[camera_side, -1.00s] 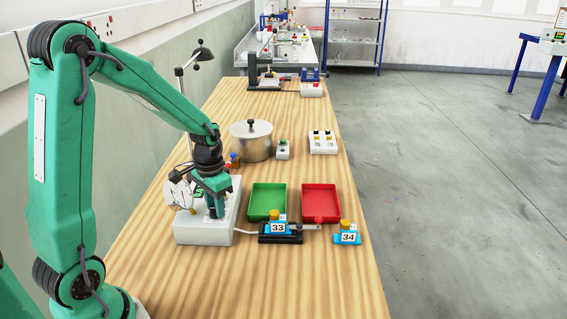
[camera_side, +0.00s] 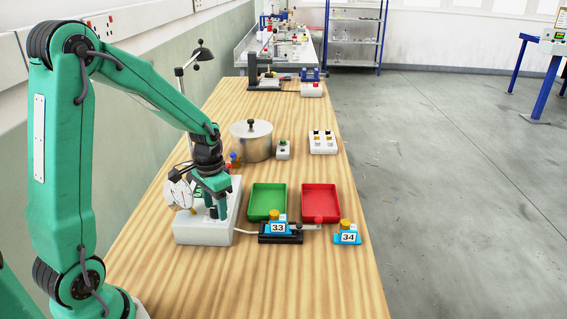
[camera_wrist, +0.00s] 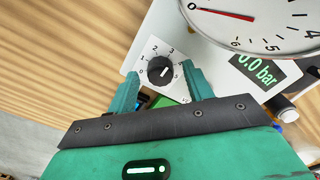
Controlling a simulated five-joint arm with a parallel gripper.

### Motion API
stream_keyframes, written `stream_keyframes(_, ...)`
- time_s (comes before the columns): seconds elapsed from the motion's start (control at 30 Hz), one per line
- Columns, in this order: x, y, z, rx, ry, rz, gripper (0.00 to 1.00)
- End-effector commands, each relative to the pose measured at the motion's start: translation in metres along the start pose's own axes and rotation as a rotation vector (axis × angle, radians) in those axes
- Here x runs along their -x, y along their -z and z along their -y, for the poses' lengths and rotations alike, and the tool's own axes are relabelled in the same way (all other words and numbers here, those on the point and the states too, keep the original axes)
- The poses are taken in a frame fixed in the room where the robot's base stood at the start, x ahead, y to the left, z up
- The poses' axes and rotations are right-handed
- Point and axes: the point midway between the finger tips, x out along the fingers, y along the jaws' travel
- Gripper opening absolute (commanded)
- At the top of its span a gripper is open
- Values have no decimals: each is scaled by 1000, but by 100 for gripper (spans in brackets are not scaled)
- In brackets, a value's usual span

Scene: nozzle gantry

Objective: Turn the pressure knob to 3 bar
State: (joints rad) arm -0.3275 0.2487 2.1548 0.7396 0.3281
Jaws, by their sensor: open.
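The pressure knob (camera_wrist: 160,70) is black and round, on a white panel with a numbered scale around it. A pale mark shows on its face, but I cannot tell surely which number it faces. The gauge (camera_wrist: 262,22) has a red needle near 0, and the display (camera_wrist: 258,70) reads 0.0 bar. My gripper (camera_wrist: 162,88) is open, with one finger to each side of the knob in the wrist view and visible gaps.
A green tray (camera_side: 268,214) and a red tray (camera_side: 320,217) lie right of the box. Blue blocks marked 33 (camera_side: 278,228) and 34 (camera_side: 348,238) stand in front of them. A metal pot (camera_side: 251,147) stands farther back. The front right of the table is clear.

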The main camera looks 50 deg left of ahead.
Motion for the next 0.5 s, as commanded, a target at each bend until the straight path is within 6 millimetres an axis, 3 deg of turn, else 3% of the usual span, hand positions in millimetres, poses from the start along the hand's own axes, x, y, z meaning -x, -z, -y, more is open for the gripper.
stream_keyframes(0.27,20,1,0,0,1,-4,51)
stream_keyframes(0.5,52,1,0,0,1,-4,51)
